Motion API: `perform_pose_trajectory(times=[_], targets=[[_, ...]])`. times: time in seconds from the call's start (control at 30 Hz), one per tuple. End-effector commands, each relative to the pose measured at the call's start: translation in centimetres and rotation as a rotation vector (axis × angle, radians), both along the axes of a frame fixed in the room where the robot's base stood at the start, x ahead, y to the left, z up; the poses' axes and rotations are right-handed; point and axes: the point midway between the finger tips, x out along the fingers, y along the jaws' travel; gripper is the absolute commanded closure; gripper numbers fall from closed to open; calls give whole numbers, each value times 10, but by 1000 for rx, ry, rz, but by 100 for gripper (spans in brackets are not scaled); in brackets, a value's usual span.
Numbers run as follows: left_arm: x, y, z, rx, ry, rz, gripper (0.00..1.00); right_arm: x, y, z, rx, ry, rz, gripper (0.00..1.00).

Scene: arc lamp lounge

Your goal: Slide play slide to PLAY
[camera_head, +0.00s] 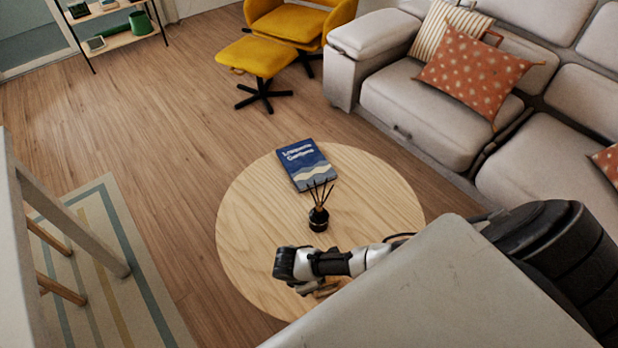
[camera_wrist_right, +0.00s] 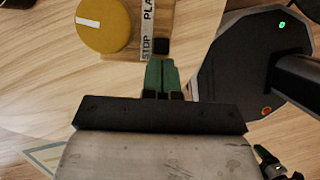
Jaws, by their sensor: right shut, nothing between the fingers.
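The black slide knob (camera_wrist_right: 162,46) sits on a wooden device in the right wrist view. It is beside the word STOP on a white label strip (camera_wrist_right: 148,25); the word PLAY, partly cut off, is farther up. My right gripper (camera_wrist_right: 161,62) has green fingers shut together and empty. Their tips are just below the knob in the picture; I cannot tell whether they touch it. In the head view my right wrist hangs over the round table, with the fingers hidden. A small dark part with green at the lower right of the wrist view may be my left gripper (camera_wrist_right: 272,162).
A yellow round dial (camera_wrist_right: 103,25) with a white mark is left of the label. On the round wooden table (camera_head: 250,215) are a blue book (camera_head: 305,165) and a reed diffuser (camera_head: 318,218). A grey sofa (camera_head: 425,115) stands behind it.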

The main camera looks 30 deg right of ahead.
Motion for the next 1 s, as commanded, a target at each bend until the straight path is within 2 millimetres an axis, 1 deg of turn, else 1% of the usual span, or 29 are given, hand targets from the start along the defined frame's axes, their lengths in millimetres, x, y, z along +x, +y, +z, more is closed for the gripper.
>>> perform_pose_trajectory(times=[0.2, 0.27, 0.4, 0.5, 0.8, 1.0], targets=[[0, 0, 2, 0, 0, 0, 30, -1, -3, 1, -1, 1, -1, 100], [0, 0, 5, 0, 0, 0, 30, -3, -9, 2, -2, 2, -2, 100], [0, 0, 15, 0, 0, 0, 30, -10, -29, 3, -4, 2, -4, 100], [0, 0, 16, 0, 0, 0, 30, -12, -37, 1, -2, 2, 0, 100], [0, 0, 14, 0, 0, 0, 30, -12, -37, 0, -2, 1, 0, 100], [-1, -1, 19, -1, 1, 0, 30, -14, -35, 1, -1, 0, -2, 100]])
